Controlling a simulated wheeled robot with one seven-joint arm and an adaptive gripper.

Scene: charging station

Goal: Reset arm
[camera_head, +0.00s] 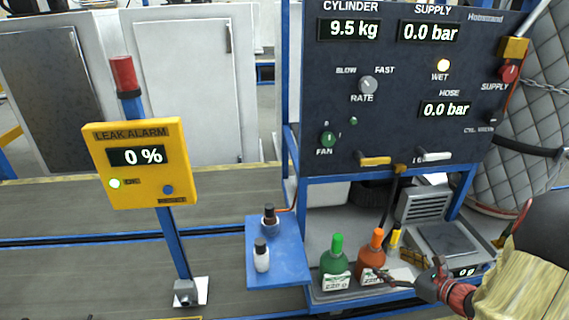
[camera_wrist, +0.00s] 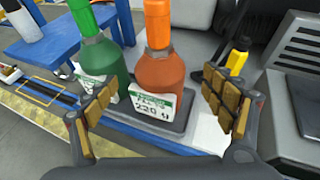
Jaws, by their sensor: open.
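My arm reaches in from the right of the head view, and my gripper (camera_head: 405,282) is low over the station's lower shelf. In the wrist view my gripper (camera_wrist: 165,108) is open, with its padded fingers spread to either side and nothing held between them. An orange bottle (camera_wrist: 160,75) with a white label stands upright just beyond the fingers, in the gap between them. A green bottle (camera_wrist: 98,60) stands to its left. In the head view the orange bottle (camera_head: 372,255) and the green bottle (camera_head: 336,262) stand side by side, left of my gripper.
A blue side shelf (camera_head: 285,262) holds two small bottles. A yellow leak alarm (camera_head: 140,162) on a post reads 0 %. The dark control panel (camera_head: 400,90) rises above the shelf. A scale (camera_head: 445,250) and a yellow bottle (camera_wrist: 238,56) are close to my gripper.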

